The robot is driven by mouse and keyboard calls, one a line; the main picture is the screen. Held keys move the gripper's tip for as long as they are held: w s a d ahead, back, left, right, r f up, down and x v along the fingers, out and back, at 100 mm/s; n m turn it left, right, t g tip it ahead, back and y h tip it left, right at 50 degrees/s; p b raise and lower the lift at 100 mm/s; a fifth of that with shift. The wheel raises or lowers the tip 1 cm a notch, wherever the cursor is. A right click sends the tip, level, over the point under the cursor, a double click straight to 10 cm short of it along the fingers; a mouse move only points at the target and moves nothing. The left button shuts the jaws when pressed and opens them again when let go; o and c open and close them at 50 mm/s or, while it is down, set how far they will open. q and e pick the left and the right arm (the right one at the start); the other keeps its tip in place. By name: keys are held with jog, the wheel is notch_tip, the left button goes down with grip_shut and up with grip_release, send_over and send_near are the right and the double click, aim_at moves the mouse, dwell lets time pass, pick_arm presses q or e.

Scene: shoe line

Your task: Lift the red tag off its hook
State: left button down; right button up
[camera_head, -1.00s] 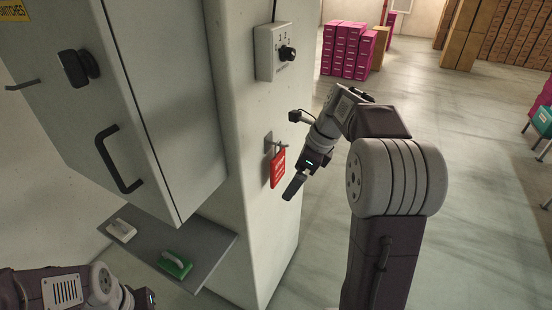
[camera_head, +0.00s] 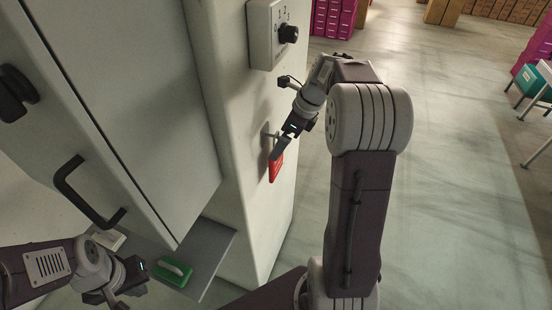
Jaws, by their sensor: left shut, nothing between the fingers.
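The red tag (camera_head: 275,170) hangs on the side face of the grey cabinet from a small hook on a plate (camera_head: 266,133). My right gripper (camera_head: 279,150) points down-left in front of the tag and covers its upper part. I cannot tell whether it touches the tag or whether its fingers are open. My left gripper (camera_head: 112,299) is at the lower left, shut and empty, well away from the tag and close to the shelf in the picture.
A dial box (camera_head: 272,34) is mounted above the tag. A cabinet door handle (camera_head: 84,192) is at the left. A grey shelf (camera_head: 214,250) holds a green-handled block (camera_head: 174,272) and a pale one (camera_head: 109,239). Open floor (camera_head: 450,190) lies to the right.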

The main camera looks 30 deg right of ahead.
aim_at(274, 167)
jog(key=p+x, duration=0.1)
jog(key=x, duration=0.3)
jog(key=shift+a, duration=0.15)
pick_arm(q)
jog(key=shift+s+r, duration=0.35)
jog(key=shift+r, duration=0.35)
pick_arm(e)
jog(key=shift+s+f, duration=0.1)
jog(key=shift+s, duration=0.2)
jog(key=shift+w+f, duration=0.15)
jog(key=shift+w, duration=0.2)
jog(key=c, duration=1.6)
pick_arm(q)
jog(key=shift+w+a, duration=0.1)
jog(key=shift+w, duration=0.05)
pick_arm(e)
jog(key=shift+s, duration=0.15)
